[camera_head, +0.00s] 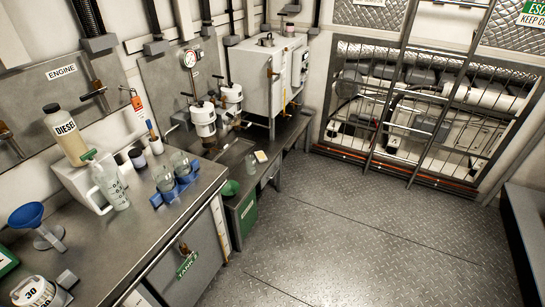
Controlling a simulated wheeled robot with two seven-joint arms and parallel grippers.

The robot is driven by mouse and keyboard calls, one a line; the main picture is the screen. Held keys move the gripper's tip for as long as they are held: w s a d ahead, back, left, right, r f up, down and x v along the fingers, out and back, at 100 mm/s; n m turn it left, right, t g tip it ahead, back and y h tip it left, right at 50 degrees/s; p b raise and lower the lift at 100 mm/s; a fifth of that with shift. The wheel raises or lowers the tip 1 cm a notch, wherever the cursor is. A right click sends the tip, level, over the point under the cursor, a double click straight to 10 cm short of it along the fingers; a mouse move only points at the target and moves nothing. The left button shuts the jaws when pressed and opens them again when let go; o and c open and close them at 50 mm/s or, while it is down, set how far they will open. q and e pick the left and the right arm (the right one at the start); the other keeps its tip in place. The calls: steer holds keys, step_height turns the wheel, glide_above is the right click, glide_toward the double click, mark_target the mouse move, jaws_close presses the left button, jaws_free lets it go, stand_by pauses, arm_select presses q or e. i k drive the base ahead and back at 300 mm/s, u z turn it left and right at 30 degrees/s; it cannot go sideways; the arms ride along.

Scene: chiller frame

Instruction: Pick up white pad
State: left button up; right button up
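No thing is plainly marked as the white pad. A small pale, flat piece with a yellowish face (261,156) lies on the lower bench by the sink, and it may be a pad. A small light-grey block (67,279) also lies on the near workbench beside a white container marked 30 (34,291). I cannot tell which of them is the pad. Neither of my grippers is in view.
The near workbench (140,232) holds a DIESEL bottle (65,136), a blue funnel (34,222), a clear jug (111,188) and glasses in a blue holder (174,189). A ladder (392,95) stands before the barred rack. The plated floor (345,240) is clear.

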mark_target(261, 156)
steer(key=z, duration=0.85)
steer(key=i, duration=0.9)
steer(key=z, duration=0.9)
steer(key=i, duration=1.1)
steer(key=u, duration=0.6)
steer(key=i, duration=0.95)
steer(key=u, duration=1.25)
steer(key=i, duration=0.3)
steer(key=u, duration=0.2)
